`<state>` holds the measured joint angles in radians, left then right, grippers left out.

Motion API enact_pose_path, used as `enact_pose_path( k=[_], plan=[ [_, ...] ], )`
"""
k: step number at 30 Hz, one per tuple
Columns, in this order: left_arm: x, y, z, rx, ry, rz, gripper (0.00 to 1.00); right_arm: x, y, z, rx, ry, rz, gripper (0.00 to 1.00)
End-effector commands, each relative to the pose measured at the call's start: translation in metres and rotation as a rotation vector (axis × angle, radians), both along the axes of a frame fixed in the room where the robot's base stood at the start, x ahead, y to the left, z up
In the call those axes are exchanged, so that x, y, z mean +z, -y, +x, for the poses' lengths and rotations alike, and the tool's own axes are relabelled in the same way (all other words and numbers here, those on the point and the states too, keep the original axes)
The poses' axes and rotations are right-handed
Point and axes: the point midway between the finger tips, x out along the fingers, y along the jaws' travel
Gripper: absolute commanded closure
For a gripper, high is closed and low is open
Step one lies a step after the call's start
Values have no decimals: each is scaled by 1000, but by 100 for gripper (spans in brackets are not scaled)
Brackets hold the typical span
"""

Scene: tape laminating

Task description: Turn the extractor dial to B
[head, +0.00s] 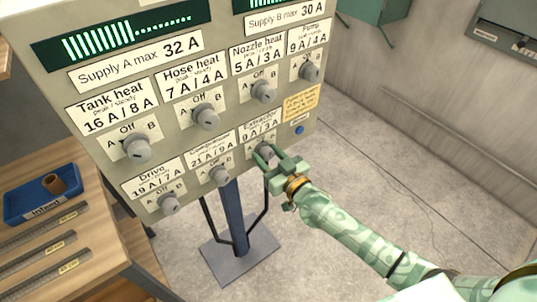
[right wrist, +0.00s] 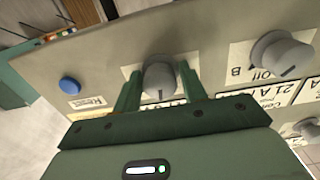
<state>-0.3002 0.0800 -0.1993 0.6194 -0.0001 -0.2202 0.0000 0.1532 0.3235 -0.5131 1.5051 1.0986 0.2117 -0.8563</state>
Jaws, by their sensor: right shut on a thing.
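The extractor dial (head: 265,150) is at the lower right of the grey control panel (head: 226,127), under a label reading "Extractor 9 A / 3 A". My right gripper (head: 270,163) is at this dial in the head view and partly covers it. In the right wrist view the grey dial (right wrist: 159,76) sits between the two green fingers of my right gripper (right wrist: 160,92), which are shut on it. The panel is upside down in that view, and a dark mark shows on the dial. The dial's letters are mostly hidden, so its setting cannot be read. My left gripper is not in view.
The compressor dial (head: 219,175) is just left of the extractor dial, with the drive dial (head: 168,204) farther left. A blue button (head: 299,129) is to the right. A wooden bench with a blue tray (head: 22,206) stands at left. Open floor lies below right.

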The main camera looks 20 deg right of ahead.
Motion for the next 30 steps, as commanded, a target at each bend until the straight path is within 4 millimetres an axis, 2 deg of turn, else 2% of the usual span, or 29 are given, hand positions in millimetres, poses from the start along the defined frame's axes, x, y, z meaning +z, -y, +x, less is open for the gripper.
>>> enact_pose_path(
  k=[18, 30],
  plan=[
    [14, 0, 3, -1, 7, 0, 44, 0, -1, -1, 0, -165, 452, 81],
    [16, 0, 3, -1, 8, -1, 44, 0, -1, -1, -1, -212, 578, 81]
  ],
)
